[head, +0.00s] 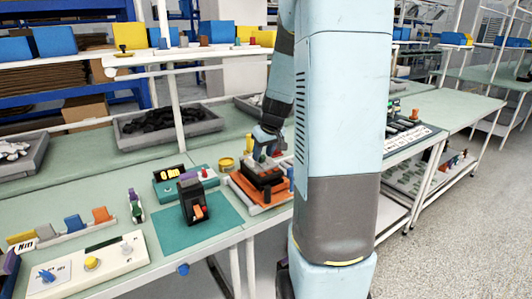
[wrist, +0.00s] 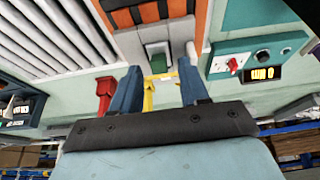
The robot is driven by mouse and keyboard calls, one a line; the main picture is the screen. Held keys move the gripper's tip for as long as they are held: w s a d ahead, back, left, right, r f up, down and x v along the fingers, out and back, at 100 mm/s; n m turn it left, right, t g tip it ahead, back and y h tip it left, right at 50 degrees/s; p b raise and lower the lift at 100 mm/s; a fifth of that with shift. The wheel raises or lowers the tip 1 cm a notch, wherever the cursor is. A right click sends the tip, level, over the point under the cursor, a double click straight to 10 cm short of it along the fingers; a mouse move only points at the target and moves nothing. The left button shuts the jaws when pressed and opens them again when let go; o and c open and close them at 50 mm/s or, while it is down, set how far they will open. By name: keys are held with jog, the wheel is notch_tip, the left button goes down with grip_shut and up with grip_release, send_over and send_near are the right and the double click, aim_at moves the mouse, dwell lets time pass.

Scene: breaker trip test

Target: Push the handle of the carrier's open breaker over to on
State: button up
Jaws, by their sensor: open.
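The carrier (head: 246,194) is an orange base with dark and grey blocks on it, on the bench in the head view. My gripper (head: 268,142) is above it, partly hidden behind my own arm. In the wrist view my gripper (wrist: 160,68) is open, its two blue fingers apart. Beyond and between the fingertips is a grey housing with a green part (wrist: 157,56), seemingly the breaker and its handle. Orange and black blocks (wrist: 148,12) lie beyond it. I cannot tell whether a finger touches the green part, or which way the handle is thrown.
A black device with an orange lever (head: 194,202) stands on a teal mat (head: 222,215), left of the carrier. A white panel with knobs (head: 90,265) is at front left.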

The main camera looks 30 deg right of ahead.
jog(key=shift+w+f, duration=0.1)
jog(key=shift+f, duration=0.15)
jog(key=shift+c, duration=0.3)
